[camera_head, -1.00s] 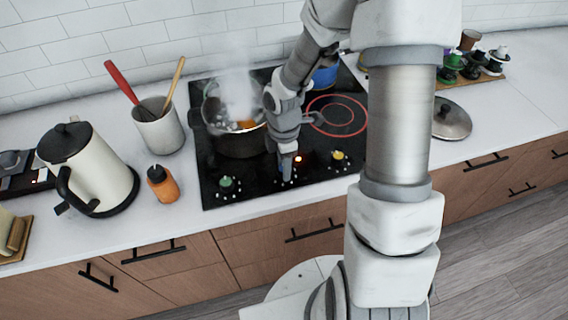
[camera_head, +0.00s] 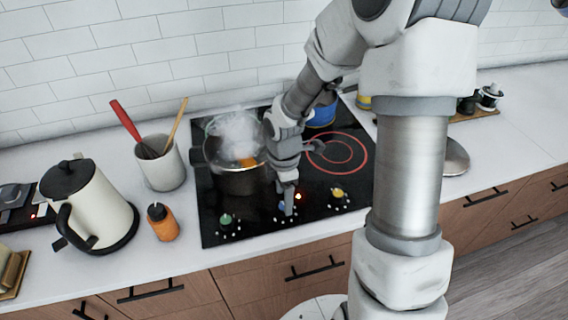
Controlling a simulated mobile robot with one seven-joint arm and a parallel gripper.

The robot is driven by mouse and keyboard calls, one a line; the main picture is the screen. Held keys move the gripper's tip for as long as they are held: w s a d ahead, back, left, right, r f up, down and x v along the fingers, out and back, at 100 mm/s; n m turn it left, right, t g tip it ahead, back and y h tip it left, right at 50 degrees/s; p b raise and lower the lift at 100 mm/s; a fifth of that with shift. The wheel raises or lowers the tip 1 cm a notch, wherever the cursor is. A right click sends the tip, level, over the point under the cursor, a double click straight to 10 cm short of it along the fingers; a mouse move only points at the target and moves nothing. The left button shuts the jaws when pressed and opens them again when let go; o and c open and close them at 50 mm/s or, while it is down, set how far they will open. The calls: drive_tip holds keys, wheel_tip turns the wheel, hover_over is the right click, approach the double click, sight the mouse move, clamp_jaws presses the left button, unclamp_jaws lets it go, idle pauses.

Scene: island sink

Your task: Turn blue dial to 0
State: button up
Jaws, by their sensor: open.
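The blue dial (camera_head: 281,206) is at the front middle of the black cooktop (camera_head: 222,205), mostly hidden behind my gripper's fingers. My gripper (camera_head: 289,207) points down at the dial with its fingertips right at it. It is open; whether the fingers touch the dial or stand around it I cannot tell. The dial's pointer and the number it faces are hidden. A green dial (camera_head: 226,219) is to the left and a yellow dial (camera_head: 338,192) to the right.
The right burner ring (camera_head: 347,170) glows red and is bare. A blue pot (camera_head: 323,110) is behind. An orange bottle (camera_head: 162,222), utensil crock (camera_head: 162,172) and kettle (camera_head: 88,205) stand left.

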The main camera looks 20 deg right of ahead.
wheel_tip(320, 180, up, 14)
drive_tip(key=p, duration=0.1)
drive_tip(key=shift+p, duration=0.35)
